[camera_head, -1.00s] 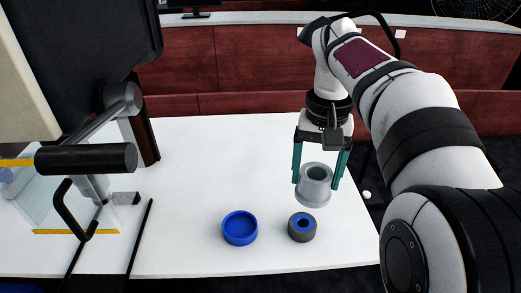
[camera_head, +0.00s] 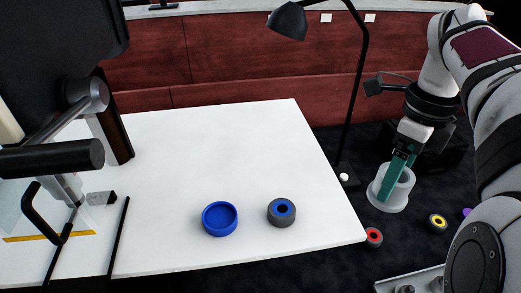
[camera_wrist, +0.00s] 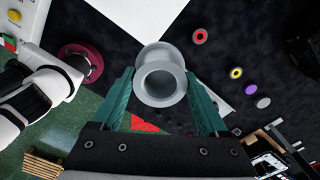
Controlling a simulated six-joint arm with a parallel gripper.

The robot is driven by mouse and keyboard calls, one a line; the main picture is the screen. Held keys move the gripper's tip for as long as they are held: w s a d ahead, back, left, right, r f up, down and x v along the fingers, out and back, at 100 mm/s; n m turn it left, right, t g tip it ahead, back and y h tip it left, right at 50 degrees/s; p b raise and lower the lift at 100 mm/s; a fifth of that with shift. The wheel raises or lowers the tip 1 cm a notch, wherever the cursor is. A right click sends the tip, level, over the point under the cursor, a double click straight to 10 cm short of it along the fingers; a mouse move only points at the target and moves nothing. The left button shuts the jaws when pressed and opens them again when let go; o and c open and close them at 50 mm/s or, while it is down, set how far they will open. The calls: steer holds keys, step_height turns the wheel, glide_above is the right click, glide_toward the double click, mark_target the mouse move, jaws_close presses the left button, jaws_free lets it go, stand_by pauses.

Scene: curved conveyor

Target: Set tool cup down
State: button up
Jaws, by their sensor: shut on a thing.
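The tool cup is taken to be the light grey flanged cup (camera_head: 386,202), hollow and round, at the right of the head view. My gripper (camera_head: 397,172) has green fingers and is shut on it. The cup is beyond the right edge of the white table (camera_head: 200,150), with dark floor behind it. It is tilted a little in the head view. In the wrist view the cup (camera_wrist: 160,84) sits between the two green fingers of the gripper (camera_wrist: 160,97), its round opening facing the camera. I cannot tell its height above what lies below.
A blue dish (camera_head: 220,219) and a grey ring with blue centre (camera_head: 281,214) are on the table. Red-centred (camera_head: 374,237), yellow-centred (camera_head: 437,222) and purple (camera_head: 467,212) pieces lie right of it. A black lamp (camera_head: 352,90) stands by the table edge. The table middle is clear.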

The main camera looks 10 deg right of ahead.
steer(key=w+a+f, duration=0.1)
steer(key=w+a, duration=0.1)
steer(key=w+a+f, duration=0.4)
steer(key=shift+w+f, duration=0.2)
steer(key=shift+w, duration=0.2)
steer(key=shift+w+a+f, duration=0.1)
steer(key=shift+w+f, duration=0.05)
steer(key=shift+f, duration=0.95)
steer(key=shift+w+f, duration=0.1)
steer(key=shift+f, duration=0.95)
steer(key=shift+f, duration=0.1)
steer(key=o, duration=1.5)
step_height(320, 180, up, 12)
steer(key=s+a+f+n+y, duration=0.1)
steer(key=s+a+f+n, duration=0.6)
steer(key=s+n, duration=0.4)
steer(key=s+a+f+n, duration=0.8)
steer(key=s+n, duration=0.4)
steer(key=n, duration=0.1)
steer(key=shift+a+f+y, duration=0.3)
steer(key=shift+f+y, duration=0.05)
steer(key=shift+y, duration=0.05)
